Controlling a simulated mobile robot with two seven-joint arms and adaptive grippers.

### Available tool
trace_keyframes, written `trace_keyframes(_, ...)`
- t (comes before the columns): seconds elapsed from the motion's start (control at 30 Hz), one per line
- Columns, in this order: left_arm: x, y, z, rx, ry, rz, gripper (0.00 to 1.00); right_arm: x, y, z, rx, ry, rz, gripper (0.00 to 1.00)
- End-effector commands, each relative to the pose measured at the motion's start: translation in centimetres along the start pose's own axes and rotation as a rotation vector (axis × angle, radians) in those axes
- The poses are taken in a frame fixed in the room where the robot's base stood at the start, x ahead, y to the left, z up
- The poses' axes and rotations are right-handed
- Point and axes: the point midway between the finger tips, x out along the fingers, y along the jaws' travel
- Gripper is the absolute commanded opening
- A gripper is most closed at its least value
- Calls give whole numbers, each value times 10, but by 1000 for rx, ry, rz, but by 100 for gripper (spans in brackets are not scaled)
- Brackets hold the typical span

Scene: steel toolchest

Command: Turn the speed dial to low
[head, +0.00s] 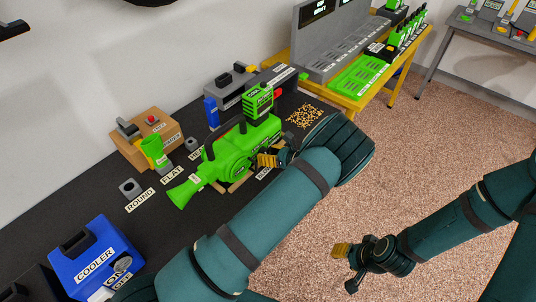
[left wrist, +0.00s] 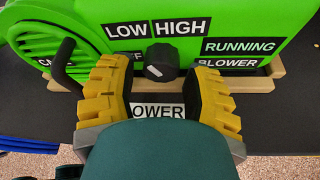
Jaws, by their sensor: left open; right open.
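The bright green leaf blower (head: 240,153) lies on the dark bench in the head view. Its side fills the back of the left wrist view. The black speed dial (left wrist: 161,62) sits on that side, below the LOW label (left wrist: 126,31) and HIGH label (left wrist: 180,28). I cannot tell which label the dial points to. My left gripper (head: 272,159) is at the blower's near side. Its yellow fingers are open on either side of the dial, apart from it, in the left wrist view (left wrist: 160,75). My right gripper (head: 347,262) is open and empty over the floor.
A blue cooler (head: 95,262) stands at the front left of the bench. A wooden rest (left wrist: 260,83) lies under the blower. Open floor is at right.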

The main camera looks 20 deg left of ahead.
Motion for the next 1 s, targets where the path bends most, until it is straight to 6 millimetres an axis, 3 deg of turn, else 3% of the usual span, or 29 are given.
trace_keyframes(0.17,-20,-1,1,-1,0,-2,49,0,0,0,0,0,0,44)
trace_keyframes(0.6,-102,0,0,0,2,-2,49,0,0,0,0,0,0,44)
trace_keyframes(0.8,-116,0,0,1,2,0,49,0,0,0,0,0,0,44)
trace_keyframes(1.0,-118,0,-1,1,2,1,49,0,0,0,0,0,0,44)
